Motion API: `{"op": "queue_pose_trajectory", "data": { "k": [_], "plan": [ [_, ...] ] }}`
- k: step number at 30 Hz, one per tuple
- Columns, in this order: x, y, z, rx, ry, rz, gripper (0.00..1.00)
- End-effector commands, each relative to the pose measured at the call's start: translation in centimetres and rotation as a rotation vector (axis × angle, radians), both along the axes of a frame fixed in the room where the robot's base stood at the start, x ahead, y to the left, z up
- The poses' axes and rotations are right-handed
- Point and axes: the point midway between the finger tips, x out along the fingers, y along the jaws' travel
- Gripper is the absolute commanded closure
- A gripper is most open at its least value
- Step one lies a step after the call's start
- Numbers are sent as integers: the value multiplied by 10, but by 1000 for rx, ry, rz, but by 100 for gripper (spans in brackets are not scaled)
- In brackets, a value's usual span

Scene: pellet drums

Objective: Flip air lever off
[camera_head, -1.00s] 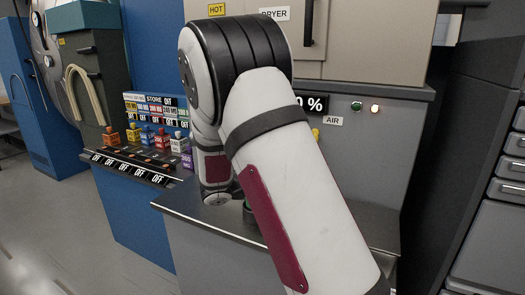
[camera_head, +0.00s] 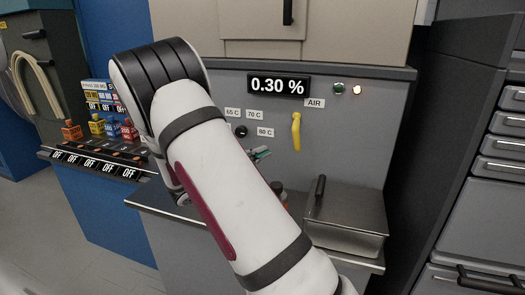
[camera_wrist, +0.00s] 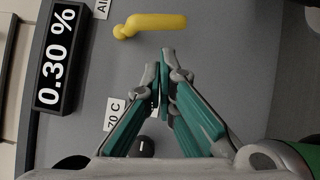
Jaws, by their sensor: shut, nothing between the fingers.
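The yellow air lever (camera_head: 296,132) is on the grey dryer panel under the AIR label (camera_head: 315,103). Its handle hangs down from its pivot. My gripper (camera_head: 263,153) is in front of the panel, to the left of the lever and a little lower, partly hidden by my arm. In the wrist view, which is turned sideways, the lever (camera_wrist: 152,24) lies just beyond the fingertips of my gripper (camera_wrist: 164,72). The teal fingers are closed together and empty, with a visible gap to the lever.
A display (camera_head: 279,85) reads 0.30 %. A black dial (camera_head: 240,131) with temperature labels is left of the lever. A green lamp (camera_head: 339,88) and a lit lamp (camera_head: 357,90) are above right. A metal box with a handle (camera_head: 347,215) stands below on the ledge.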

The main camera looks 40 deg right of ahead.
Motion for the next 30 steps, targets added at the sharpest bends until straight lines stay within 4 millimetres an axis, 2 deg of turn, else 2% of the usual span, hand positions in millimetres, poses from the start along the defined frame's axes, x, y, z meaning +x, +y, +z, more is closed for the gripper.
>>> {"op": "queue_pose_trajectory", "data": {
  "k": [6, 13, 18, 30],
  "plan": [
    [-4, -41, 5, 0, 0, -4, 100],
    [-4, -70, 7, 0, 0, -2, 100],
    [-4, -77, 8, 0, 0, 0, 100],
    [-6, -78, 6, -14, 27, 1, 100]
  ]
}}
